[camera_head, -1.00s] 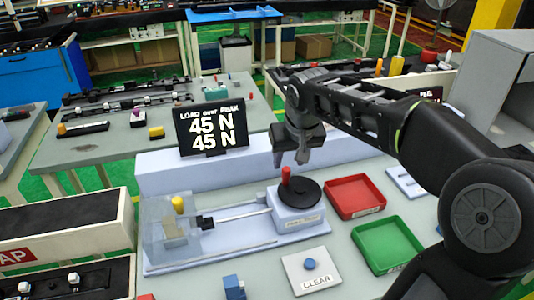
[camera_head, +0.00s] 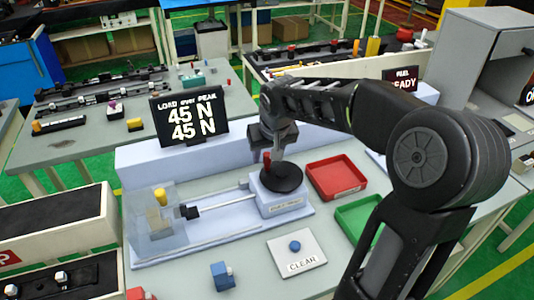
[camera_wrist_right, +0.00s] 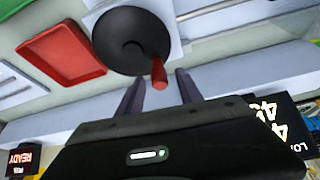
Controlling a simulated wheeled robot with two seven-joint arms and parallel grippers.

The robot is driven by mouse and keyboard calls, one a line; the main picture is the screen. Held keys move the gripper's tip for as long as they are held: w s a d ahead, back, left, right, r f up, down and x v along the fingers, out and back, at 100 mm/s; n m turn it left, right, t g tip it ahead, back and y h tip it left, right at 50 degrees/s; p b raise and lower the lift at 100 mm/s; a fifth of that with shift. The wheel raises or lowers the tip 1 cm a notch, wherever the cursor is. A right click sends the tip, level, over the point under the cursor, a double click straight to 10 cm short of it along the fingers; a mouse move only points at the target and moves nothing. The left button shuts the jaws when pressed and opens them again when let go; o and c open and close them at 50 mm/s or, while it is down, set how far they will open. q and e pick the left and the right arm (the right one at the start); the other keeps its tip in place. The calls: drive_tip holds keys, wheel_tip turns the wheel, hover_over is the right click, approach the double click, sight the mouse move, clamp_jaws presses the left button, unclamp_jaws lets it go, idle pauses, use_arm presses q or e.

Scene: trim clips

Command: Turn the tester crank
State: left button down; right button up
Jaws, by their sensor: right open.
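The tester crank is a black disc (camera_head: 282,178) with an upright red handle (camera_head: 267,161), on a pale blue block of the tester (camera_head: 285,204). My right gripper (camera_head: 272,156) points down at the handle, its jaws apart. In the right wrist view, the red handle (camera_wrist_right: 159,73) stands between the two open fingers (camera_wrist_right: 160,84), with gaps at its sides. The display (camera_head: 188,118) reads "LOAD over PEAK", 45 N and 45 N. A rod (camera_head: 222,200) runs left from the block to a clear-covered fixture with a yellow piece (camera_head: 160,196). My left gripper is out of view.
A red tray (camera_head: 335,192) and a green tray (camera_head: 360,213) lie right of the crank. A CLEAR panel with a blue button (camera_head: 295,246) and a blue block (camera_head: 222,275) lie in front. The pale ledge behind holds the display.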

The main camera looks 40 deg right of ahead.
drive_tip(key=shift+w+d+f, duration=0.1)
drive_tip(key=shift+w+f, duration=0.1)
drive_tip(key=shift+f, duration=0.35)
clamp_jaws()
